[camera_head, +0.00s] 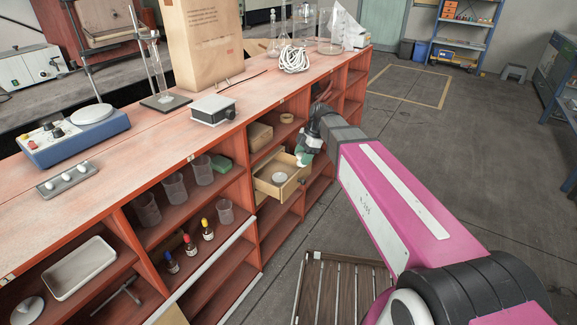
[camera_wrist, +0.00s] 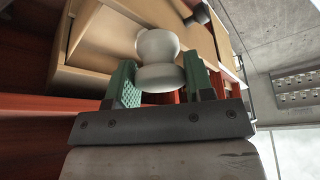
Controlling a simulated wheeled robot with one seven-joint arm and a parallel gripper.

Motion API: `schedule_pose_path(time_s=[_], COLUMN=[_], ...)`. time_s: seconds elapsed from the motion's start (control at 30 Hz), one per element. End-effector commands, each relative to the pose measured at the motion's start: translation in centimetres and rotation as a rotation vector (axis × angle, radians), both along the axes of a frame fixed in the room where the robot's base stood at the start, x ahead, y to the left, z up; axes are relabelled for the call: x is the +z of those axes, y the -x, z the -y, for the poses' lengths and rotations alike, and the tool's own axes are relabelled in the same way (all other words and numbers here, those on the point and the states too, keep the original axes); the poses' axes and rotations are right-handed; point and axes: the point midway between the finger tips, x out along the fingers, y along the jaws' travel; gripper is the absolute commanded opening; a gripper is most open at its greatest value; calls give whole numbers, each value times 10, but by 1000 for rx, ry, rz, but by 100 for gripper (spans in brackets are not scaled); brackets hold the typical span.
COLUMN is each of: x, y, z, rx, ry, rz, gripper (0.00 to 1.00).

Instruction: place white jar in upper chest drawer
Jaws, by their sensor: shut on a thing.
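My gripper (camera_head: 302,157) is at the red shelf unit's front, beside the open drawer of a small wooden chest. In the wrist view its green-padded fingers (camera_wrist: 160,84) are shut on the white jar (camera_wrist: 158,48), a rounded piece with a narrow waist. In the head view the jar cannot be made out clearly at the fingers. The wooden chest (camera_head: 266,160) stands in a shelf compartment, and its drawer (camera_head: 265,187) is pulled out. A pale round thing (camera_head: 279,177) lies in that drawer. Chest wood (camera_wrist: 95,30) also shows behind the jar in the wrist view.
The red shelf unit (camera_head: 140,180) holds beakers (camera_head: 174,188), small dropper bottles (camera_head: 189,244) and a white tray (camera_head: 80,268). A tape roll (camera_head: 287,118) is above the drawer. A slatted wooden pallet (camera_head: 340,290) lies on the floor. Open floor extends to the right.

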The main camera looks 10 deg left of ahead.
Motion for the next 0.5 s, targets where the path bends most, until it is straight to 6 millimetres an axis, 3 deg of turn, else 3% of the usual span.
schedule_pose_path(time_s=[0.03,0.27,0.5], x=[0,0,-29], y=[-8,-26,-23], z=[-14,-59,-55], rx=[2,2,-1], ry=[0,-1,0], rz=[1,0,-2], gripper=[21,21,21])
